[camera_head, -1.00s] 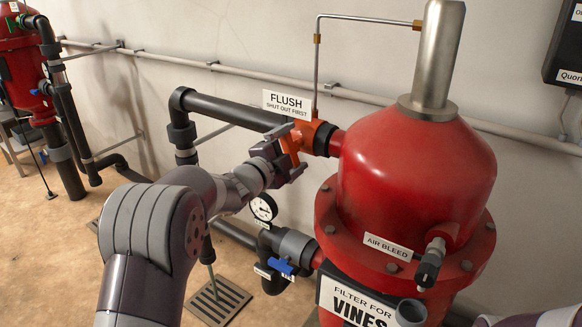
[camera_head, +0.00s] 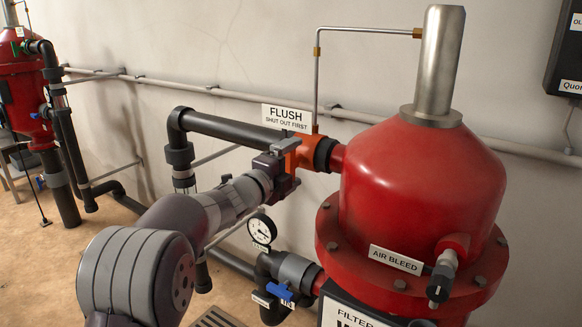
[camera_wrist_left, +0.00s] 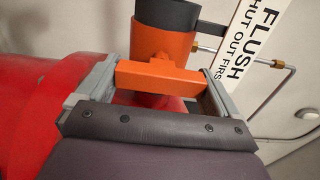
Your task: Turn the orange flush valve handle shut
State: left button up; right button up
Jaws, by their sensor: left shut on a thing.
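The orange flush valve (camera_head: 318,152) sits on the pipe between the black pipework and the red filter tank, under the FLUSH sign (camera_head: 287,117). In the left wrist view its orange handle (camera_wrist_left: 158,78) is a flat bar lying across between the grey fingers. The orange valve body (camera_wrist_left: 163,42) is just beyond it. My left gripper (camera_head: 284,152) is shut on the handle, one finger at each end of the bar. In the head view the gripper hides most of the handle. My right gripper is not in view.
The red filter tank (camera_head: 420,180) stands close on the right, with an air bleed fitting (camera_head: 443,277). Below my left arm are a pressure gauge (camera_head: 262,229) and a blue-handled valve (camera_head: 279,291). The wall is close behind the pipe.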

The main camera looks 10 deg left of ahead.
pick_arm(q)
jog(key=shift+f, duration=0.1)
jog(key=o, duration=0.7)
jog(key=v, duration=1.2)
jog(key=shift+s+a+b, duration=0.1)
jog(key=shift+s+b, duration=0.2)
jog(key=shift+b, duration=0.1)
